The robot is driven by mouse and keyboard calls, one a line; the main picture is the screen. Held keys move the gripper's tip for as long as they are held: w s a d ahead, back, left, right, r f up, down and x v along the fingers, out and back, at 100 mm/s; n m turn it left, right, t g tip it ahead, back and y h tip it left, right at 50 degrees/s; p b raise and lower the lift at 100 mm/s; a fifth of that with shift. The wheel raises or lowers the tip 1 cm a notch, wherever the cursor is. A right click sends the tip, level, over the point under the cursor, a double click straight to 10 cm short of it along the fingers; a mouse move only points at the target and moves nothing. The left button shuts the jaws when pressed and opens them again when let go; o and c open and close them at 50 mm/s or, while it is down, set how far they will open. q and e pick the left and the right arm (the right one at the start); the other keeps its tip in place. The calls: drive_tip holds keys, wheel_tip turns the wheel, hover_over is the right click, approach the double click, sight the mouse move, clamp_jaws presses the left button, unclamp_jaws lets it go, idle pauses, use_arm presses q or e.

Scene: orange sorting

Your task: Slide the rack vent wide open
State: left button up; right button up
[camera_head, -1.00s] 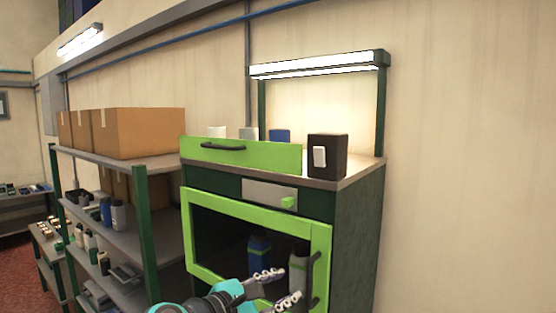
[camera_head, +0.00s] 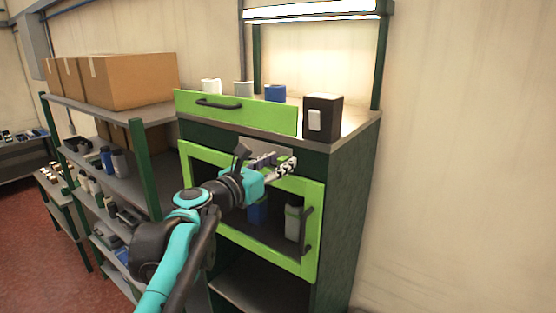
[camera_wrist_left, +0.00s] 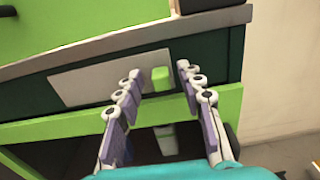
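The rack vent is a light grey plate (camera_wrist_left: 95,72) with a small green knob (camera_wrist_left: 160,79) at its right end, set in the dark band of the rack above the green-framed door. In the head view the plate (camera_head: 254,143) is partly hidden behind my left gripper (camera_head: 283,164), and I cannot make out the knob there. In the left wrist view my left gripper (camera_wrist_left: 160,72) is open, its fingertips on either side of the knob with gaps showing. Whether the tips reach as deep as the knob is unclear. My right gripper is in neither view.
The green-framed door (camera_head: 308,262) with a black handle is just below the vent, with bottles inside. A green panel (camera_head: 262,115) and a black box (camera_head: 322,118) are above. A shelf with cardboard boxes (camera_head: 130,82) stands left.

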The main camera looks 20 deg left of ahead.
use_arm(q)
clamp_jaws()
drive_tip(key=shift+a, duration=0.1)
drive_tip(key=w+a, duration=0.2)
drive_tip(key=a, duration=0.3)
drive_tip(key=w+a, duration=0.2)
drive_tip(key=a, duration=0.3)
drive_tip(key=w+a+b, duration=0.1)
drive_tip(key=a, duration=0.4)
drive_tip(key=shift+w+a, duration=0.4)
unclamp_jaws()
